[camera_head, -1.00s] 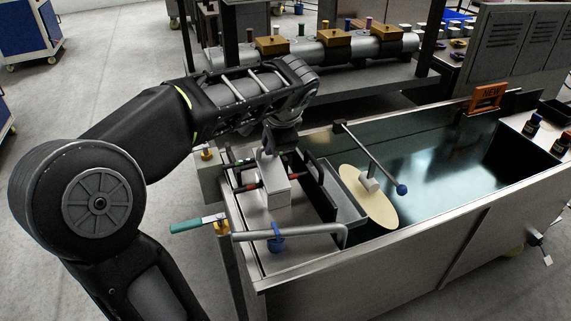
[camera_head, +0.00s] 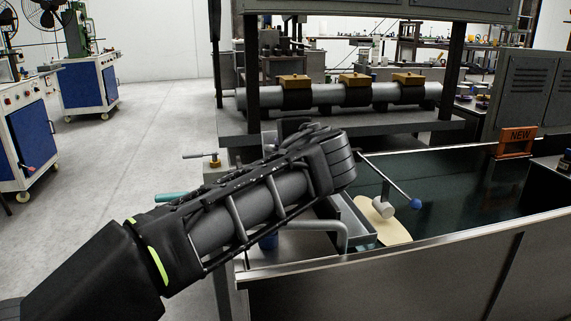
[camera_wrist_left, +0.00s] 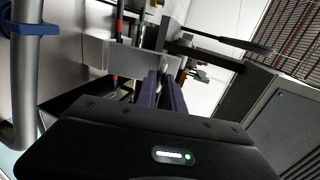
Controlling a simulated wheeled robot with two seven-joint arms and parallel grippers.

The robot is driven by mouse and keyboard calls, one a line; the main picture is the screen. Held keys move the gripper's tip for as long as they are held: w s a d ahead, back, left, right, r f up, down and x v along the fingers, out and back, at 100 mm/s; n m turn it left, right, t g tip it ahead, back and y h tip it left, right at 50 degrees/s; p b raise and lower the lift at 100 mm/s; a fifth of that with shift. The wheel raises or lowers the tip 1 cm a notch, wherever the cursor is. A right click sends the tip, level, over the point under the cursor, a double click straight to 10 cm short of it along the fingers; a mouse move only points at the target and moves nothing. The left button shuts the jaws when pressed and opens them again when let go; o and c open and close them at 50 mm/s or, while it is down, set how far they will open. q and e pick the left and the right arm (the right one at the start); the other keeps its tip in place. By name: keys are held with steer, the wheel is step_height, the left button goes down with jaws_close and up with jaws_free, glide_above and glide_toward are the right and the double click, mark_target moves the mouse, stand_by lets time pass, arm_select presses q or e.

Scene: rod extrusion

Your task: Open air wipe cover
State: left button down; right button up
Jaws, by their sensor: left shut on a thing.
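In the left wrist view, the dark fingers of my left gripper (camera_wrist_left: 163,95) point away from the camera. They are shut at the edge of a light grey metal piece (camera_wrist_left: 108,53), which appears to be the air wipe cover. The exact contact at the fingertips is small and dim. In the head view my left arm reaches across the end of the water trough (camera_head: 375,282). It hides the gripper and most of the air wipe unit there. My right gripper is in neither view.
A bent grey pipe (camera_head: 320,226) and a teal valve handle (camera_head: 171,197) sit close to my left arm. A rod with a blue ball (camera_head: 416,203) and a cream disc (camera_head: 385,232) stand at the trough.

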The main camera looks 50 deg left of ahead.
arm_select(q)
steer(key=shift+s+d+f+b, duration=0.3)
steer(key=shift+d+f, duration=0.1)
steer(key=shift+f, duration=0.3)
steer(key=c, duration=1.6)
jaws_free()
steer(key=shift+w+a, duration=0.1)
steer(key=shift+c, duration=0.2)
steer(key=shift+o, duration=0.9)
steer(key=p+v, duration=0.2)
steer(key=v, duration=0.6)
